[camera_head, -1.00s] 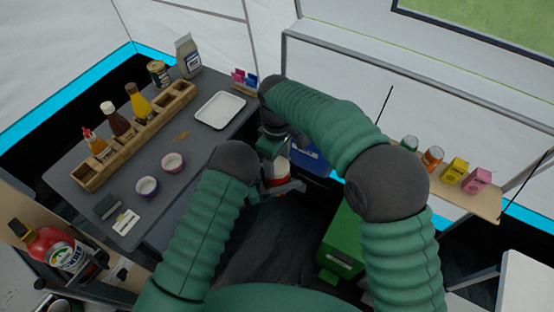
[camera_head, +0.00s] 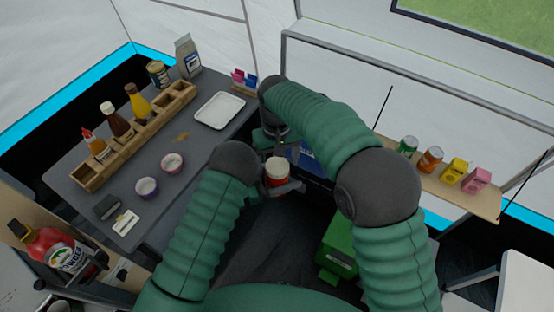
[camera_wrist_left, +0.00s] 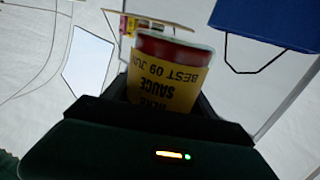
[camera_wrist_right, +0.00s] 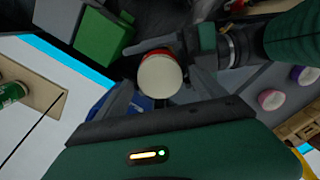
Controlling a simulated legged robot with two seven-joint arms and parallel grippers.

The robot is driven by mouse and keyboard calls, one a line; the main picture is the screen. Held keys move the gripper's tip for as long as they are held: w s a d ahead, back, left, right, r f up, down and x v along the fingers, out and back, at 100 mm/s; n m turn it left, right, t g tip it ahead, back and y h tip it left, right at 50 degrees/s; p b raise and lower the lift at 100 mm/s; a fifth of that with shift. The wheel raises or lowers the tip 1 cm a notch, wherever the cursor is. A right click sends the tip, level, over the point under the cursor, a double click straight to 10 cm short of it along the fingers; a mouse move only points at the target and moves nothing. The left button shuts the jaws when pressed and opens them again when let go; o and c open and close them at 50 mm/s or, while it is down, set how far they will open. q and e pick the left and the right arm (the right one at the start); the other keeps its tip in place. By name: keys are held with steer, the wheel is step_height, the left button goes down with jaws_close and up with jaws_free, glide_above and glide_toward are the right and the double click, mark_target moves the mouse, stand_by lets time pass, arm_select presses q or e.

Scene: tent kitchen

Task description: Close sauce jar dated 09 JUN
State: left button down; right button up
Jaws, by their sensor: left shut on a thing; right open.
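The sauce jar (camera_head: 278,172) shows a round cream end face and a red side in the head view. In the left wrist view the jar (camera_wrist_left: 166,78) has a red band and a yellow label reading upside down "SAUCE" and "BEST 09 JUN". My left gripper (camera_wrist_left: 163,104) is shut on the jar. In the right wrist view, the jar's cream face (camera_wrist_right: 160,76) lies between the spread fingers of my open right gripper (camera_wrist_right: 160,88). I cannot tell whether the fingers touch it, or whether the cream face is a lid. My right arm partly hides its gripper in the head view.
The dark table (camera_head: 205,150) on the left holds a wooden bottle rack (camera_head: 90,176), a white tray (camera_head: 220,110) and two small bowls. A shelf (camera_head: 430,181) on the right carries cans and cartons. A green box (camera_head: 338,255) and a blue container (camera_head: 308,158) are near the arms.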

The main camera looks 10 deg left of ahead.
steer(key=shift+r, duration=2.3)
steer(key=shift+c, duration=0.3)
steer(key=shift+s+a+r+n, duration=0.1)
steer(key=shift+r+n, duration=0.05)
steer(key=shift+n, duration=0.65)
step_height(320, 180, up, 3)
steer(key=n, duration=0.6)
steer(key=shift+n, duration=0.4)
step_height(320, 180, down, 8)
